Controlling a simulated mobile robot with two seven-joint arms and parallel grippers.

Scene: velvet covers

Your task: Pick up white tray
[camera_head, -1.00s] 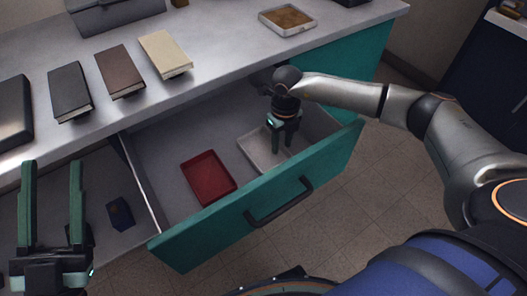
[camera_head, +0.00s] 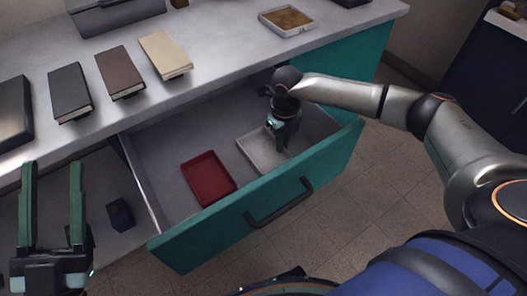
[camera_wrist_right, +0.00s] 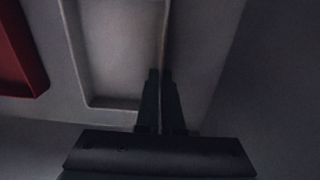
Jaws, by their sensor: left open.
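The white tray (camera_head: 256,154) lies flat in the open teal drawer (camera_head: 250,210), to the right of a red tray (camera_head: 208,179). My right gripper (camera_head: 281,148) points down at the white tray's right side. In the right wrist view, its two fingers (camera_wrist_right: 160,76) are close together, one on each side of the white tray's (camera_wrist_right: 112,45) wall, and look shut on it. The tray still looks level on the drawer floor. My left gripper (camera_head: 50,165) is open and empty at the lower left, away from the trays.
The drawer's front panel with a dark handle (camera_head: 278,202) and its side walls surround the trays. A blue item (camera_head: 120,213) lies left of the drawer. The counter above holds several books and a pale tray with brown contents (camera_head: 287,19).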

